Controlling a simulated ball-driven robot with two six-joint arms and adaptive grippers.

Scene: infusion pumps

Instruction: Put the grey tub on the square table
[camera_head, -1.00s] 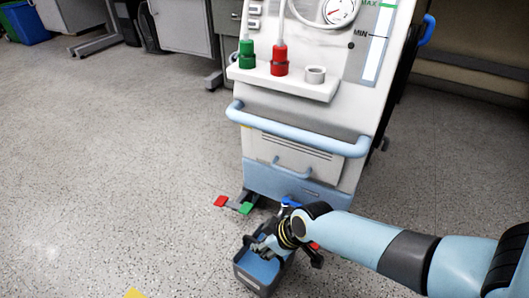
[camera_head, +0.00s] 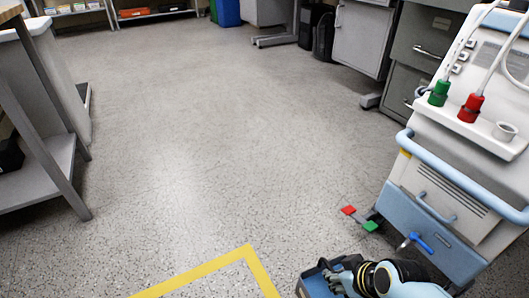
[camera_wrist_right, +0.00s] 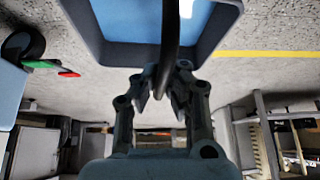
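The grey tub (camera_head: 311,284) is at the bottom edge of the head view, partly cut off and partly behind my right gripper (camera_head: 340,276). In the right wrist view the tub (camera_wrist_right: 112,56) shows a grey rim and a blue inside. Its dark handle (camera_wrist_right: 170,40) runs between the fingers of my right gripper (camera_wrist_right: 166,86), which look closed around it. I cannot tell how high the tub is off the floor. My left gripper is not in view. I cannot make out a table that is clearly square.
A white pump machine (camera_head: 455,180) with a blue rail stands close on the right, its red and green pedals (camera_head: 360,219) low in front. A bench with a lower shelf (camera_head: 40,170) stands at the left. Yellow floor tape (camera_head: 205,268) lies ahead. The middle floor is clear.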

